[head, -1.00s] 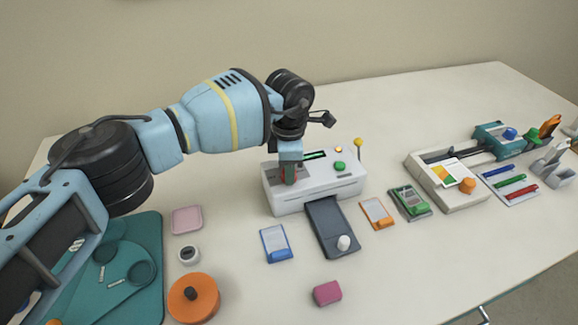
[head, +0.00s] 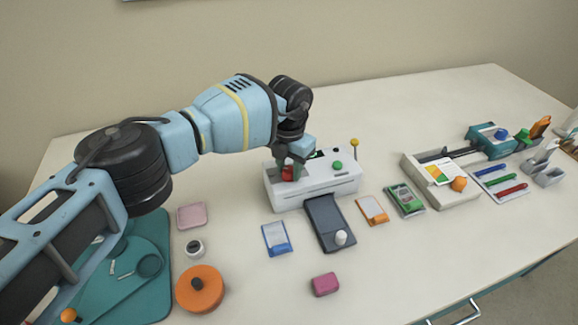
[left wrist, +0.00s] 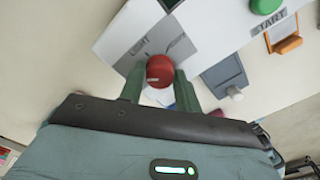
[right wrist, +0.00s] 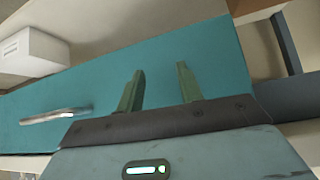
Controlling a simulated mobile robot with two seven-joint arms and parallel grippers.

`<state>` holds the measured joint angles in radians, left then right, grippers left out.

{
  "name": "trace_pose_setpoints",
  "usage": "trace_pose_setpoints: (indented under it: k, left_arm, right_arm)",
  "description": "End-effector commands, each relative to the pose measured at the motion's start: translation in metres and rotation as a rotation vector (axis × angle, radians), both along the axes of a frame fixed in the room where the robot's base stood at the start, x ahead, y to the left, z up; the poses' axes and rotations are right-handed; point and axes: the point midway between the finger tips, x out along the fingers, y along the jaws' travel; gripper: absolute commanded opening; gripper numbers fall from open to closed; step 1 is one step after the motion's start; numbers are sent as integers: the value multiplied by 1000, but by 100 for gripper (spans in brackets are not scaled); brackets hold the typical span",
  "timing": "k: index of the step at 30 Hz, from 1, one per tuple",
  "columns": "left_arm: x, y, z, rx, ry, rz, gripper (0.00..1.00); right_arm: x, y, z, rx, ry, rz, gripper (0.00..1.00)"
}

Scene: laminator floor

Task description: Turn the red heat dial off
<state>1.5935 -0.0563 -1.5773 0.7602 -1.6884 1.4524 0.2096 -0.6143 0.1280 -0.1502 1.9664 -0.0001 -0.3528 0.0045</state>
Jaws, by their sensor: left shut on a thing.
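The red heat dial (head: 288,173) sits on the left part of the top of the white laminator (head: 320,192). My left gripper (head: 289,168) points down over it and is shut on the dial. In the left wrist view the round red dial (left wrist: 160,71) lies between the green fingers of the left gripper (left wrist: 160,88). Printed words, LIGHT and START, show on the panel there. The dial's pointer mark is too small to read. My right gripper (right wrist: 160,92) shows only in the right wrist view. Its two fingers are apart with nothing between them.
A green button (head: 337,165) and a yellow-tipped stick (head: 355,143) are on the laminator's right side. A dark tray (head: 325,222) lies in front, with blue (head: 276,236) and orange (head: 372,209) cards beside it. An orange disc (head: 200,288) stands front left.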

Motion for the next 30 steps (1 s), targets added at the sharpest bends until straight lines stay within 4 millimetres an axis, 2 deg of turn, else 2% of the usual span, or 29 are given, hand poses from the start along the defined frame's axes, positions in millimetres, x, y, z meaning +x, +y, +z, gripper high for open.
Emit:
trace_pose_setpoints:
  k: [9,26,27,30]
  left_arm:
    - [1,0,2,-1,-4,131,10]
    - [1,0,1,-2,-2,160,10]
    - [1,0,1,-2,-2,160,35]
    - [1,0,1,-2,-2,160,48]
  right_arm:
    - [3,-1,3,-1,-7,-2,36]
    - [4,0,4,1,-11,-5,36]
    - [4,0,4,1,-11,-5,36]
    - [4,1,5,2,-13,-5,36]
